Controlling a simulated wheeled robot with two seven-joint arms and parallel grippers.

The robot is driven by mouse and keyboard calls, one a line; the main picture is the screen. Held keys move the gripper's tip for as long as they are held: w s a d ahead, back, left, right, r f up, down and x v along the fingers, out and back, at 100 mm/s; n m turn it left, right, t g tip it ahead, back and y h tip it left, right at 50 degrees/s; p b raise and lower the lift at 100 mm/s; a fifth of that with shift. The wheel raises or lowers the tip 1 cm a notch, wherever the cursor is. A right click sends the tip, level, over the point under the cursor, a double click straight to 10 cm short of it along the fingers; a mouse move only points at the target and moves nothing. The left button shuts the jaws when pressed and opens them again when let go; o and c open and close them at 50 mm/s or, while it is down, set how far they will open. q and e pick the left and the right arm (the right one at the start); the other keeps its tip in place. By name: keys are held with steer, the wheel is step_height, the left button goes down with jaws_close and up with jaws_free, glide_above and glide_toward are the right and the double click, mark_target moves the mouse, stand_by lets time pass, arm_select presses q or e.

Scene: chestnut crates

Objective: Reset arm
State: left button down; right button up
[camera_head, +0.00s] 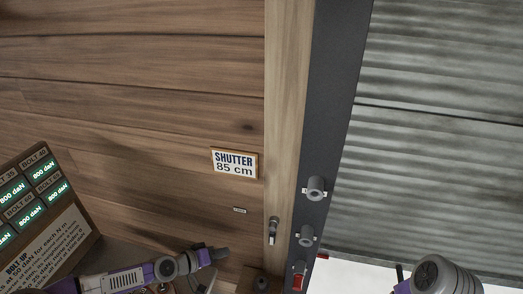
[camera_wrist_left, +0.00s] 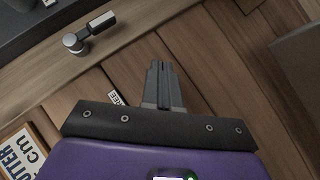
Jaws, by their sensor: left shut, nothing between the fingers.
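My left arm comes in from the lower left of the head view, and its gripper (camera_head: 221,252) is in front of the plank wall, below the shutter sign. In the left wrist view the left gripper's two grey fingers (camera_wrist_left: 160,68) are together, with nothing between them. They point at the wooden wall and appear clear of the metal lever (camera_wrist_left: 88,32) at the upper left. Part of my right arm shows at the bottom right of the head view; its gripper is out of frame.
The sign "SHUTTER 85 cm" (camera_head: 234,163) is on the plank wall, left of a wooden post (camera_head: 288,90). A dark rail (camera_head: 334,90) with grey fittings borders the corrugated shutter (camera_head: 440,160), with a bright gap below. A panel of "800 daN" displays (camera_head: 45,225) stands at the left.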

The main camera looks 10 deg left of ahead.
arm_select(q)
steer(key=s+d+f+g+b, duration=0.1)
steer(key=s+d+f+g, duration=0.2)
steer(key=s+d+f, duration=0.3)
steer(key=s+d+f+g+b, duration=0.1)
steer(key=s+d+f+g, duration=0.15)
steer(key=d+f, duration=0.5)
steer(key=s+f+g+y, duration=0.1)
steer(key=s+f, duration=0.3)
steer(key=s, duration=0.2)
steer(key=s+f+g+y+b, duration=0.1)
steer(key=s+f+g+y, duration=0.1)
steer(key=s+f, duration=0.2)
steer(key=s, duration=0.2)
steer(key=shift+s+a+m+y+b, duration=0.25)
steer(key=shift+s+m+y+b, duration=0.05)
steer(key=shift+m, duration=0.1)
